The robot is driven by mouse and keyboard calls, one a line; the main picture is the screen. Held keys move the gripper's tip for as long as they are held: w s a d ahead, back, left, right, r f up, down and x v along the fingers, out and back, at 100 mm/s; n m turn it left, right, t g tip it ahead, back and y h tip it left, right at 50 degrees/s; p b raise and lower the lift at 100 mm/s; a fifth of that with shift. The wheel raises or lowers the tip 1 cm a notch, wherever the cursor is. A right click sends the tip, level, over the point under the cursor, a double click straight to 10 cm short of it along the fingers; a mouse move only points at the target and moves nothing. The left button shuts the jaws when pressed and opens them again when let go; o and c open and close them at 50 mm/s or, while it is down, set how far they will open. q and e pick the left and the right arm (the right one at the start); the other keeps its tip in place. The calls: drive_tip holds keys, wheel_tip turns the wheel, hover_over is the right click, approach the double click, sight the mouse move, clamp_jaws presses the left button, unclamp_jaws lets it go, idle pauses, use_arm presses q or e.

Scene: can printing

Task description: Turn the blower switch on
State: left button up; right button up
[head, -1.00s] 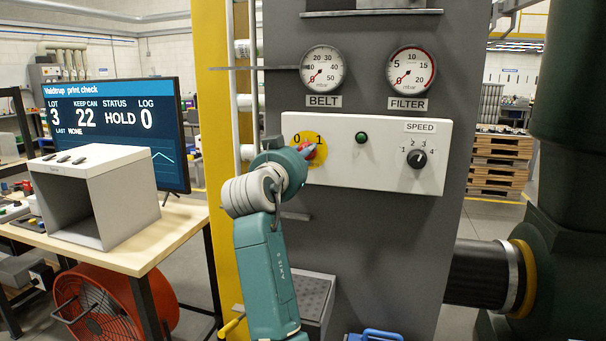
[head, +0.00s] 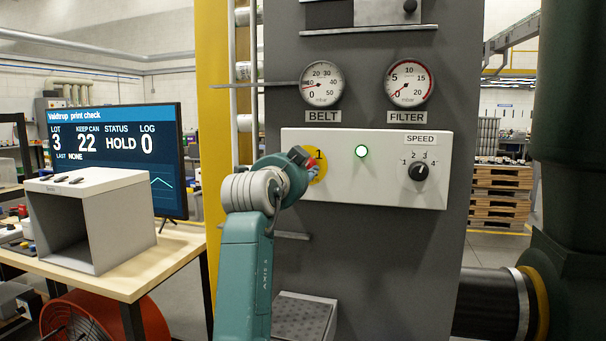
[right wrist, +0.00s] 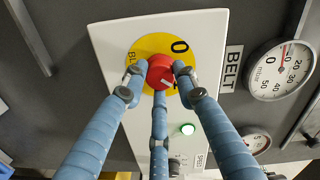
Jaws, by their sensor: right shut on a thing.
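The blower switch is a red knob on a yellow disc (head: 318,172) marked 0 and 1, at the left of the white panel (head: 300,139). In the right wrist view the red knob (right wrist: 160,68) sits between blue fingers. My right gripper (right wrist: 161,73) is shut on the knob, with a third finger below it. The knob's pale mark points toward the partly hidden 1. In the head view my right gripper (head: 308,163) covers most of the knob and the 0. The green lamp (head: 361,151) is lit. My left gripper is not in view.
The speed dial (head: 418,171) is on the panel's right. The belt gauge (head: 322,84) and filter gauge (head: 409,83) are above it. A table with a grey box (head: 106,180) and a screen (head: 120,160) reading HOLD stands at left.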

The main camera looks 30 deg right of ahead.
drive_tip(key=shift+w+a+f+m, duration=0.1)
drive_tip(key=shift+f+m, duration=0.15)
drive_tip(key=shift+m, duration=0.25)
drive_tip(key=o, duration=1.1)
drive_tip(key=shift+o, duration=0.2)
wheel_tip(320, 180, up, 10)
drive_tip(key=shift+w, duration=0.15)
drive_tip(key=shift+a, duration=0.1)
